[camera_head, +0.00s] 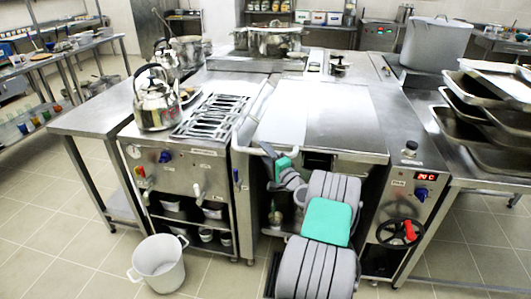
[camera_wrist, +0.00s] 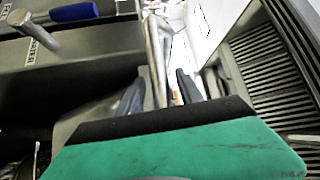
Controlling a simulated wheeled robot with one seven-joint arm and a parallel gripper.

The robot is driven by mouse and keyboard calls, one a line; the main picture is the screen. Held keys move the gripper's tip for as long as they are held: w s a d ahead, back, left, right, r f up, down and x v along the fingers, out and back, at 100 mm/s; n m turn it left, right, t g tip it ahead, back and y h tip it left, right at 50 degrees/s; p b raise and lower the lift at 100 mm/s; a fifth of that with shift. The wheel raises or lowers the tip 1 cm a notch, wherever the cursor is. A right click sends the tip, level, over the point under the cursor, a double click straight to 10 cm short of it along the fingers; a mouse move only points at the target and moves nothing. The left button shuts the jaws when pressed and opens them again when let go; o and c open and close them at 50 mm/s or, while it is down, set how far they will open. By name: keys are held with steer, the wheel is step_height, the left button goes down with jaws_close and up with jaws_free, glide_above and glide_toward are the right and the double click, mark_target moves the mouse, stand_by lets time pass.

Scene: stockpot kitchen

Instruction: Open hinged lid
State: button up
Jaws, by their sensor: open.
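The hinged lid (camera_head: 325,115) is a wide, flat steel cover on the cooking unit in the middle of the head view. It lies down flat. A steel bar handle (camera_head: 256,108) runs along its left side toward the front. My gripper (camera_head: 268,150) is at the front left corner of the lid, near the front end of this bar. In the wrist view my gripper (camera_wrist: 159,92) has its two dark fingers apart, with a steel bar (camera_wrist: 157,55) showing between them. Whether the fingers touch the bar cannot be told. My arm hides part of the unit's front.
Left of the lid are a burner grate (camera_head: 210,115) and a kettle (camera_head: 157,103). A white pot (camera_head: 159,264) stands on the floor at the front left. Stacked trays (camera_head: 485,120) are at the right. A control panel with a red-handled wheel (camera_head: 398,232) is right of my arm.

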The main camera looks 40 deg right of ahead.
jaws_close()
stand_by(0.4)
stand_by(0.9)
